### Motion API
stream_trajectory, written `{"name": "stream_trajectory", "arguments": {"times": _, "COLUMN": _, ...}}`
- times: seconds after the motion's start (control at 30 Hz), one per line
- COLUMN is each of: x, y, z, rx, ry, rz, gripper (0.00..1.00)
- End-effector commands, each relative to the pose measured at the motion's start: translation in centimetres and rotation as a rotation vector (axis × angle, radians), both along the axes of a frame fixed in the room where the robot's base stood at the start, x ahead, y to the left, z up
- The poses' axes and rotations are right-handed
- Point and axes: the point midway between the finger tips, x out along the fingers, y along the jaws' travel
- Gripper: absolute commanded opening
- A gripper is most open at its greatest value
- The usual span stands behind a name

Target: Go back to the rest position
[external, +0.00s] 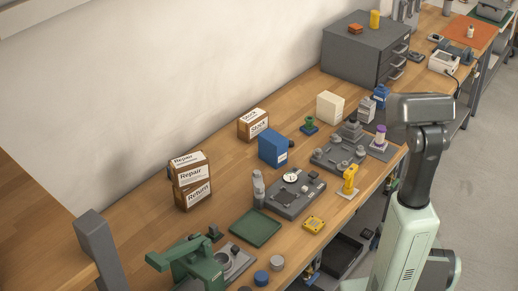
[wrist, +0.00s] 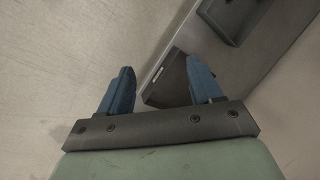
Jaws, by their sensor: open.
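My gripper (wrist: 162,82) shows in the wrist view as two blue fingers, spread apart on a dark bar, with nothing between them. Behind the fingers are a pale surface and a grey panel (wrist: 215,65) with a dark recess. No workbench object is near the fingertips in that view. In the external view my arm stands at the right, in front of the bench's front edge, with its upper links raised. My gripper cannot be made out there.
The wooden bench (external: 215,150) holds labelled boxes (external: 192,195), a blue box (external: 272,147), a dark fixture plate (external: 290,200), a yellow device (external: 350,179) and a green press (external: 190,262). A grey drawer cabinet (external: 350,55) stands at the back. Bare floor lies at the right.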

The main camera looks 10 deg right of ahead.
Motion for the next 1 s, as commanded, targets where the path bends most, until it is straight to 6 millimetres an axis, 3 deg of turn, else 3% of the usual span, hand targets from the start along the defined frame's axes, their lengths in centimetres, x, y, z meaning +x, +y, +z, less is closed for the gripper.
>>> {"name": "stream_trajectory", "arguments": {"times": 0.03, "x": -2.3, "y": 1.4, "z": -0.9, "rx": -0.010, "ry": 0.040, "rz": 0.007, "gripper": 0.65}}
{"name": "stream_trajectory", "arguments": {"times": 0.3, "x": -12.7, "y": 6.3, "z": -4.9, "rx": -0.092, "ry": 0.233, "rz": 0.021, "gripper": 0.65}}
{"name": "stream_trajectory", "arguments": {"times": 0.6, "x": -24.1, "y": 9.0, "z": -6.9, "rx": -0.218, "ry": 0.415, "rz": 0.049, "gripper": 0.65}}
{"name": "stream_trajectory", "arguments": {"times": 0.8, "x": -28.9, "y": 9.4, "z": -7.1, "rx": -0.287, "ry": 0.485, "rz": 0.062, "gripper": 0.65}}
{"name": "stream_trajectory", "arguments": {"times": 1.0, "x": -29.7, "y": 9.4, "z": -7.2, "rx": -0.298, "ry": 0.496, "rz": 0.064, "gripper": 0.65}}
